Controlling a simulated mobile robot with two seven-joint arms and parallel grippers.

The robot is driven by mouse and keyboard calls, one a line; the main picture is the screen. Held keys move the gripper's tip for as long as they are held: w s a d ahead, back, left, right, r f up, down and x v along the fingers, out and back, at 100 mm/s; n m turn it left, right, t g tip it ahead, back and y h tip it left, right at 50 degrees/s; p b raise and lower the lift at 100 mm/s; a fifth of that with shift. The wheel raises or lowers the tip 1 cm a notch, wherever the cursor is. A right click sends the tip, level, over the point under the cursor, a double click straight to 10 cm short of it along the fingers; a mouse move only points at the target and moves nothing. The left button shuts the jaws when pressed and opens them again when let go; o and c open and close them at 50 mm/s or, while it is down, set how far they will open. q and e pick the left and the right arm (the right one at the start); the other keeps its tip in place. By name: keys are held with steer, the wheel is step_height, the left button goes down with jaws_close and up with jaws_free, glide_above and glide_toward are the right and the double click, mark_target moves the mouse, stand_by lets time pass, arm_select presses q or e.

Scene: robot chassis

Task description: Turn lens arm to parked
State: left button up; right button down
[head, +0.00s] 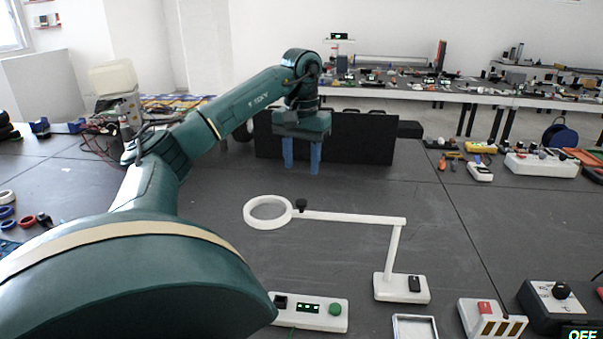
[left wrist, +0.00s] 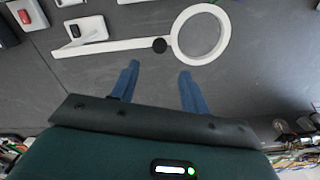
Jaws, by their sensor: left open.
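The white magnifier lamp has a ring-shaped lens head (head: 268,212) on a horizontal lens arm (head: 350,217), with a black knob (head: 301,205) where ring and arm meet. The arm points left from the top of a post on a white base (head: 402,288) with a black switch. My left gripper (head: 301,160) is open and empty, pointing down behind the ring in the head view. In the left wrist view the ring (left wrist: 201,34), the knob (left wrist: 159,45) and the arm (left wrist: 105,48) lie beyond the open blue fingers (left wrist: 160,82), apart from them. My right gripper is out of view.
A white box with a green button (head: 310,312) stands at the front, beside a white tray (head: 414,328), a box with a red switch (head: 490,318) and a black dial box (head: 560,300). A black panel (head: 350,138) stands behind my gripper. Tabletop around the ring is clear.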

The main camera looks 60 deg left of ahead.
arm_select(q)
step_height(320, 180, up, 4)
steer(key=shift+r+p, duration=0.1)
steer(key=shift+p, duration=1)
